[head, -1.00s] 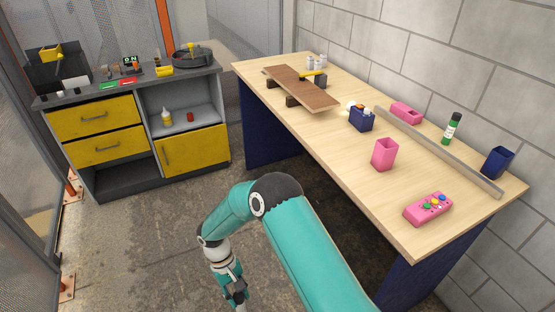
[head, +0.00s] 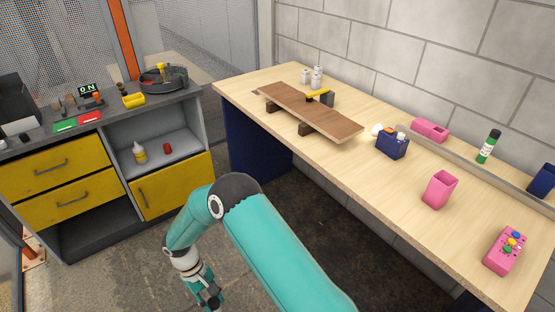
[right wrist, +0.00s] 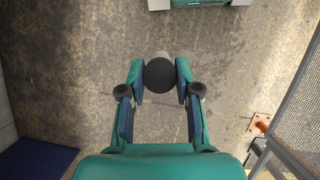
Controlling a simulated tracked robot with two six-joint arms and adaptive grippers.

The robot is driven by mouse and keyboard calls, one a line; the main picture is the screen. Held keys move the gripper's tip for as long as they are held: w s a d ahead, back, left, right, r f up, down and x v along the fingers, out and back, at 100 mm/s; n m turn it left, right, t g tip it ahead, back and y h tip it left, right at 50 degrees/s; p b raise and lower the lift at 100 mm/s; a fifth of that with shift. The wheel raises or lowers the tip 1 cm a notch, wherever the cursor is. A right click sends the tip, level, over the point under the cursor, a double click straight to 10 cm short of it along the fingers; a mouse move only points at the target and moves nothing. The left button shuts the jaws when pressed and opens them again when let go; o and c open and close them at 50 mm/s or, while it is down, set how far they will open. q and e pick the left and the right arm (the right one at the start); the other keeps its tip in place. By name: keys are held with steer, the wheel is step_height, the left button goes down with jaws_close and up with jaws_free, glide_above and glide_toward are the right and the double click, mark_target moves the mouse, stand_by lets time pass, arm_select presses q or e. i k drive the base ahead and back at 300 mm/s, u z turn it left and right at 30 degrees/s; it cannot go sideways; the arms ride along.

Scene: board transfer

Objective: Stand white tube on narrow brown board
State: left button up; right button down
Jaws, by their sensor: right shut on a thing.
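The narrow brown board (head: 312,114) lies flat on two dark blocks on the wooden table, towards its far end. My right gripper (head: 210,299) hangs low over the floor, left of the table and well away from the board. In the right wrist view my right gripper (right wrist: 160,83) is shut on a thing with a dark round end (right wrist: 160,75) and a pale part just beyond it. It appears to be the white tube, seen end-on, with most of its length hidden. My left gripper is not in view.
On the table (head: 395,195) are a yellow-topped tool (head: 320,95) behind the board, white bottles (head: 313,76), a blue box (head: 392,146), a pink cup (head: 440,189) and a pink control box (head: 505,251). A yellow-drawer cabinet (head: 60,195) stands left. The table's near edge is bare.

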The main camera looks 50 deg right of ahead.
mark_target(335, 123)
steer(key=i, duration=1.6)
steer(key=z, duration=0.25)
